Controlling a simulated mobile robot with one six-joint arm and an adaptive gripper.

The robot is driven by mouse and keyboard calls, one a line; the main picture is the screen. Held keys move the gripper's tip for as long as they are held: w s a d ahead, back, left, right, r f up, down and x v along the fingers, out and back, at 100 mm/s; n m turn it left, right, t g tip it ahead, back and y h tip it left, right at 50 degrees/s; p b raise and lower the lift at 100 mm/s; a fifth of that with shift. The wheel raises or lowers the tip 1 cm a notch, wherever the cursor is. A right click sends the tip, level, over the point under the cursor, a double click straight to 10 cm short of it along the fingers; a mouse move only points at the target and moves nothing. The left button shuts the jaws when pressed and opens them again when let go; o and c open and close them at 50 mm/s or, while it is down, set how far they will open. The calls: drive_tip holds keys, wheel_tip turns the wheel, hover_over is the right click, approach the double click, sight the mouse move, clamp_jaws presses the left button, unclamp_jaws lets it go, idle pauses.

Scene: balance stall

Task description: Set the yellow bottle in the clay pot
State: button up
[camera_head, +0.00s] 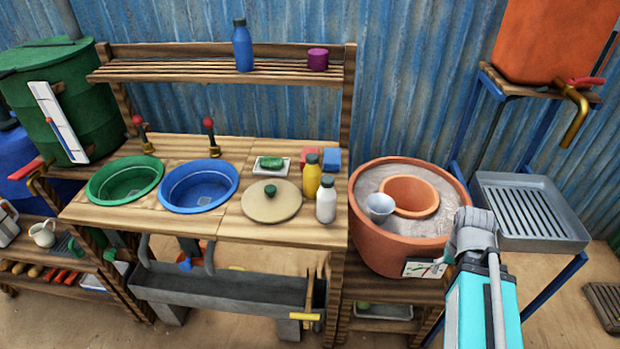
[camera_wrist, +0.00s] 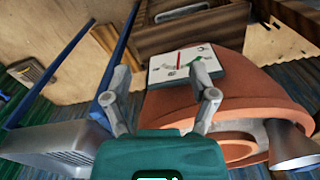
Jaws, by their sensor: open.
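The yellow bottle (camera_head: 312,178), with a dark cap, stands upright on the wooden counter, just behind a white bottle. The large clay pot (camera_head: 385,237) stands to the right of the counter; grey sand fills it around a smaller clay pot (camera_head: 410,193) set in its middle. A pale cup (camera_head: 380,206) rests at the inner pot's left front. My gripper (camera_head: 474,228) is at the large pot's right front edge, away from the bottle. In the wrist view my gripper (camera_wrist: 160,88) is open and empty, its fingers apart beside the pot's outer wall (camera_wrist: 268,92) and picture card (camera_wrist: 186,64).
The white bottle (camera_head: 326,200), a round lid (camera_head: 271,202) and two basins stand on the counter (camera_head: 240,220). A grey slatted drain tray (camera_head: 528,212) is right of my gripper, below an orange container (camera_head: 553,40) with a tap.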

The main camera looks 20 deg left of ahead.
drive_tip(key=shift+o, duration=0.8)
drive_tip(key=shift+w+a+r, duration=0.3)
drive_tip(key=shift+w, duration=0.05)
drive_tip(key=n+p, duration=1.9)
drive_tip(key=p, duration=0.5)
approach(312, 155)
drive_tip(key=shift+w, duration=0.2)
drive_tip(key=shift+f+b, duration=0.15)
drive_tip(key=shift+b, duration=0.15)
wheel_tip(312, 155, down, 8)
drive_tip(key=b, duration=0.8)
drive_tip(key=shift+s+f, duration=0.15)
drive_tip(key=shift+f, duration=0.05)
drive_tip(key=shift+f+b, duration=0.15)
drive_tip(key=shift+b, duration=0.15)
